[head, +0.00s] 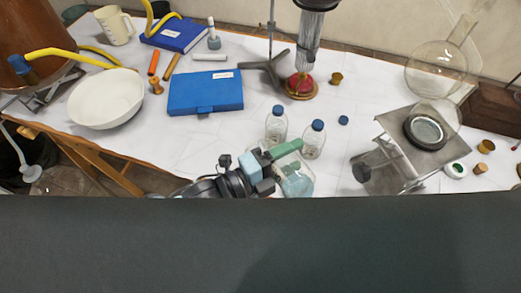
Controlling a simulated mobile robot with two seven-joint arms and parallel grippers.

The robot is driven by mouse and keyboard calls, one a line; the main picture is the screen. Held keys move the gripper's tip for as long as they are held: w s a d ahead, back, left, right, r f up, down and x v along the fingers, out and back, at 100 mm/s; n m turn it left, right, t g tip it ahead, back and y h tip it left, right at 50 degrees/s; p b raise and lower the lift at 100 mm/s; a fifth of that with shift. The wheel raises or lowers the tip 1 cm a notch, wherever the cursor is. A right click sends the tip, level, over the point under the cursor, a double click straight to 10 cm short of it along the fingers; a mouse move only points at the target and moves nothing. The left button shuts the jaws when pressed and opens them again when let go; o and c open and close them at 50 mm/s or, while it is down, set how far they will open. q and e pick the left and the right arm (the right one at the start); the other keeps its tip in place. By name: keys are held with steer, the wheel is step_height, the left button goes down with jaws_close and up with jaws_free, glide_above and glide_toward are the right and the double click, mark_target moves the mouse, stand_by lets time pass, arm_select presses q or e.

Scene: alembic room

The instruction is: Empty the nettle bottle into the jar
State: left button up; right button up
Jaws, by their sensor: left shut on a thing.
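My left gripper (282,165) reaches in at the front middle of the table, with a green finger-like part along its upper side. It is shut on a clear glass vessel (298,184) with a pale bluish tint. Its lower part is cut off by the dark edge in front, and I cannot tell whether it is the nettle bottle or the jar. Two clear bottles with blue caps, one behind (276,127) and one to the right (314,140), stand just beyond the gripper. Their labels are unreadable. A loose blue cap (343,120) lies to their right. My right gripper is not in view.
A metal stand (390,131) with a round dish and glass flask (437,62) is at the right. Small corks and a white-rimmed lid (456,170) lie near it. Bare cloth lies left of the bottles.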

arm_select(q)
steer(key=shift+r, duration=0.1)
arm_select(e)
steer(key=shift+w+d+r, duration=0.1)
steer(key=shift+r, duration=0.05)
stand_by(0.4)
arm_select(q)
steer(key=shift+w+r+n+p, duration=0.1)
steer(key=shift+r+n+p, duration=0.25)
steer(key=shift+n, duration=0.35)
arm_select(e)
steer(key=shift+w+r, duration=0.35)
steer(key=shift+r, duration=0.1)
arm_select(q)
steer(key=shift+a, duration=0.1)
steer(key=shift+w+r+n, duration=0.15)
steer(key=shift+r+n, duration=0.25)
steer(key=shift+n, duration=0.1)
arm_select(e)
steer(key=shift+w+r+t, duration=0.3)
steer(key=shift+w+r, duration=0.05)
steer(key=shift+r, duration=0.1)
arm_select(q)
steer(key=shift+a+n, duration=0.1)
steer(key=shift+n, duration=0.2)
steer(key=shift+w+r+n+p, duration=0.2)
steer(key=shift+r+n+p, duration=0.1)
steer(key=shift+n, duration=0.2)
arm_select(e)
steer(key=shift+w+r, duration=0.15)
